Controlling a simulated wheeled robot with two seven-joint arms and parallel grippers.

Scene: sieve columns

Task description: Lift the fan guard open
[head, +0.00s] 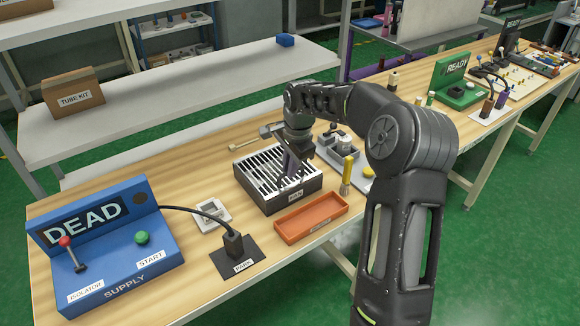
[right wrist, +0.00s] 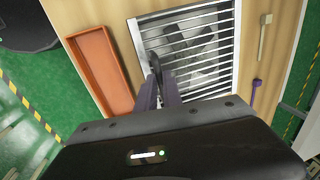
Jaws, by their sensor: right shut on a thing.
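The fan guard (head: 262,170) is a light slatted grille lying on top of a dark box labelled FAN (head: 293,196). It looks flat on the box. My right gripper (head: 291,170) reaches down over the guard's right part, its fingers shut on a small dark part that looks like the guard's handle. In the right wrist view the fingers (right wrist: 163,88) are close together at the edge of the guard (right wrist: 225,50), and the dark handle (right wrist: 154,61) shows at their tips. A rounded fan shape shows dimly behind the slats. My left gripper is not in view.
An orange tray (head: 310,218) stands right in front of the fan box. A PARK pad with a black plug (head: 233,243) and a blue DEAD supply box (head: 105,245) stand to the left. A yellow-handled brush (head: 347,172) stands to the right, and a small hammer (head: 270,130) lies behind.

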